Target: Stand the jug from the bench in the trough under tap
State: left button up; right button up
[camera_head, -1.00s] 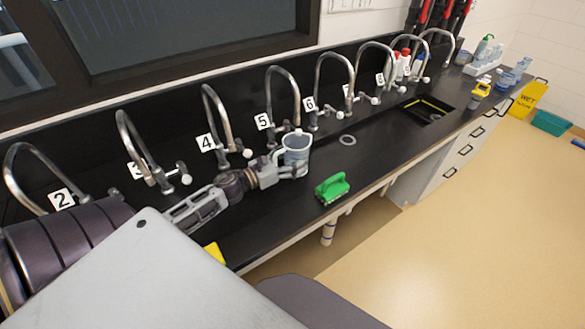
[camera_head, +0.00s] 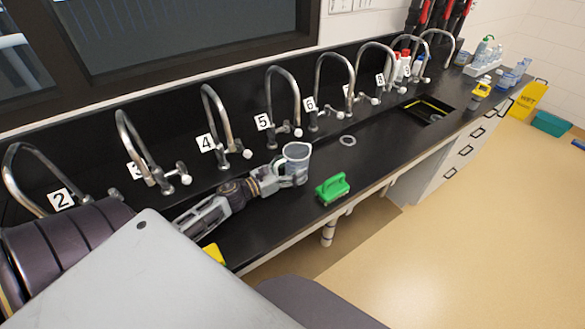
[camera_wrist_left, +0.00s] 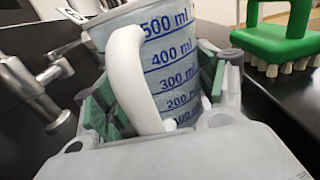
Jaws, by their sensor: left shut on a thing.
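The jug (camera_head: 297,160) is a clear measuring jug with a white handle and blue marks up to 500 ml. It looks about upright, in front of tap 5 (camera_head: 283,100). My left gripper (camera_head: 284,178) is shut around its body. In the left wrist view, the jug (camera_wrist_left: 178,75) sits between the green-padded fingers, with the handle facing the camera. I cannot tell whether its base touches the black surface. The dark trough (camera_head: 325,153) runs along below the numbered taps; its edges are hard to make out. My right gripper is not in view.
A green scrubbing brush (camera_head: 332,188) lies on the bench to the right of the jug. A grey ring (camera_head: 348,140) lies beyond it. A sink (camera_head: 428,110) and several bottles stand farther right. A yellow item (camera_head: 213,252) shows at the front edge.

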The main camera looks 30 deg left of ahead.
pick_arm(q)
jog(key=shift+f, duration=0.1)
dwell(0.3)
jog(key=o, duration=1.1)
